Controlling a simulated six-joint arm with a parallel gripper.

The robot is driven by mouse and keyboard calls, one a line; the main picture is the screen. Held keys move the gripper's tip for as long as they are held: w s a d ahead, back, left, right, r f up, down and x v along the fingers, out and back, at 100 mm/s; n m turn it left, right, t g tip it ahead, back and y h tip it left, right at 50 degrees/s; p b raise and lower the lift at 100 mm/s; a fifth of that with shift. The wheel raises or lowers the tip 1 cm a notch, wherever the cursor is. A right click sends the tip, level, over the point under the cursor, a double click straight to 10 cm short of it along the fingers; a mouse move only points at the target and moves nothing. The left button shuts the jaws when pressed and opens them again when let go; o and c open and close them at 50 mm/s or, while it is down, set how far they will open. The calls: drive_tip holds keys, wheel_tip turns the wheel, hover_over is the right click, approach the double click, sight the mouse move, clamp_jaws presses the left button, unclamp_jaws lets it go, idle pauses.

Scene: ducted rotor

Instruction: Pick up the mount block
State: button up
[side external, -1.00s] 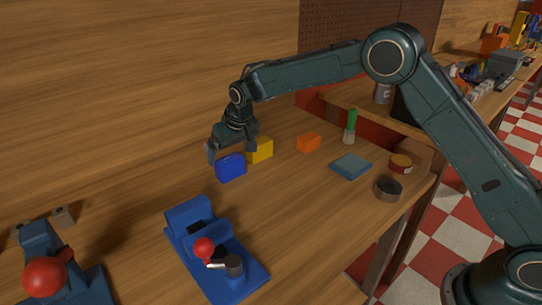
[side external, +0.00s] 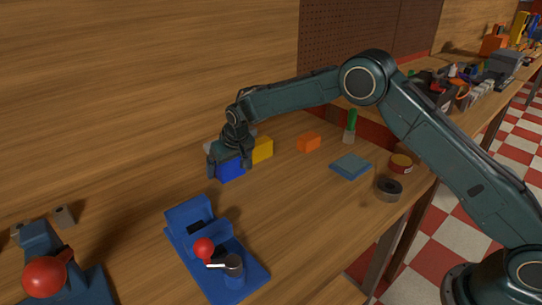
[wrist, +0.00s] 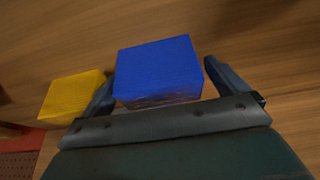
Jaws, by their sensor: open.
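A blue block (side external: 231,172), which I take as the mount block, sits on the wooden table. My gripper (side external: 229,163) is open and low over it, with one finger at each side. In the wrist view, the blue block (wrist: 158,70) lies between the two fingers of my gripper (wrist: 160,78). A gap shows at the right finger; the left finger is very close to the block, and I cannot tell if it touches.
An orange block (side external: 309,142) and a blue-grey pad (side external: 351,166) lie further right. A blue fixture with a red knob (side external: 215,250) stands in front. Table between is clear.

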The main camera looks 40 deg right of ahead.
drive_tip(key=shift+w+f, duration=0.1)
drive_tip(key=shift+f, duration=0.1)
idle(0.4)
drive_tip(key=c, duration=1.1)
drive_tip(key=shift+r, duration=0.1)
wheel_tip(320, 180, up, 20)
idle(0.7)
drive_tip(key=s+d+f, duration=0.4)
drive_tip(key=s+f, duration=0.1)
drive_tip(key=s, duration=0.2)
drive_tip(key=s+d+f, duration=0.4)
drive_tip(key=s+f, duration=0.2)
drive_tip(key=s, duration=0.1)
drive_tip(key=s+d+f, duration=0.5)
drive_tip(key=s, duration=0.2)
drive_tip(key=shift+f, duration=0.2)
